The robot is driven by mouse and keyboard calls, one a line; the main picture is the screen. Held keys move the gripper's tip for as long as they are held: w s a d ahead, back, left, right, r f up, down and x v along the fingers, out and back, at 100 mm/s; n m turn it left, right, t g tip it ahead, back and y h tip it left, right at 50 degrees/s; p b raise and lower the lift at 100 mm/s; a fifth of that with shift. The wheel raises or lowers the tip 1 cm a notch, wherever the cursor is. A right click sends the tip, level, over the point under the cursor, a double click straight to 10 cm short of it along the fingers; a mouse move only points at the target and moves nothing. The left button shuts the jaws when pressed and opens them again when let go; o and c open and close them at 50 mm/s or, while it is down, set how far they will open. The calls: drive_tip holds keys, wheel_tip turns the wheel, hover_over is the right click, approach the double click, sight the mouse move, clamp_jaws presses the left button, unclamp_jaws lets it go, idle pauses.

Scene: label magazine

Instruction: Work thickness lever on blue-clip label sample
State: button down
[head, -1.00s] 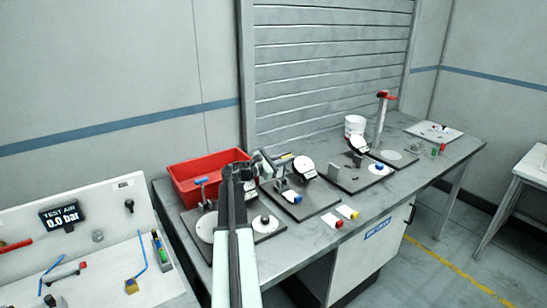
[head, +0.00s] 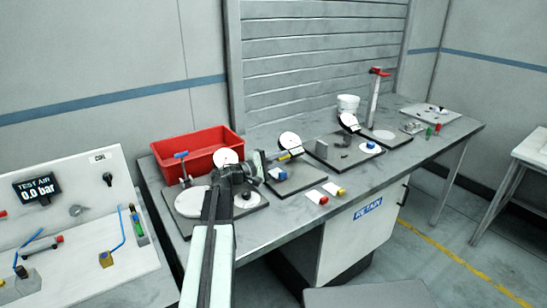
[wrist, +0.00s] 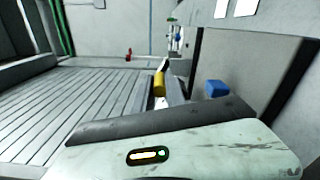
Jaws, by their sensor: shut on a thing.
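The thickness gauge with a round white dial (head: 289,139) stands on a dark plate on the bench, right of the red bin. Its yellow lever (head: 293,152) shows just below the dial. My gripper (head: 278,157) is at the lever from the left and is shut on it. The wrist view shows the yellow lever (wrist: 160,82) between the grey jaws. The label sample with the blue clip (head: 281,174) lies on the gauge plate below the lever. Its blue clip (wrist: 216,87) shows right of the lever in the wrist view. My gripper partly hides the gauge.
A red bin (head: 172,150) stands behind my arm. Label samples with a red clip (head: 323,200) and a yellow clip (head: 341,191) lie on the front of the bench. Another dial instrument (head: 348,122) and a white tub (head: 348,103) stand to the right.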

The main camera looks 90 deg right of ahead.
drive_tip(key=shift+s+a+f+m+b, duration=0.15)
drive_tip(key=shift+s+f+m+b, duration=0.1)
drive_tip(key=shift+f+m+b, duration=0.3)
drive_tip(key=shift+s+a+f+m+b, duration=0.1)
drive_tip(key=shift+s+f+m+b, duration=0.2)
drive_tip(key=shift+f, duration=0.3)
drive_tip(key=shift+s+a+f+b, duration=0.15)
drive_tip(key=shift+s+f+b, duration=0.1)
drive_tip(key=shift+f+b, duration=0.2)
drive_tip(key=shift+s, duration=0.1)
drive_tip(key=c, duration=1.4)
unclamp_jaws()
drive_tip(key=shift+s, duration=0.15)
drive_tip(key=shift+o, duration=0.2)
drive_tip(key=shift+w, duration=0.2)
drive_tip(key=shift+f, duration=0.1)
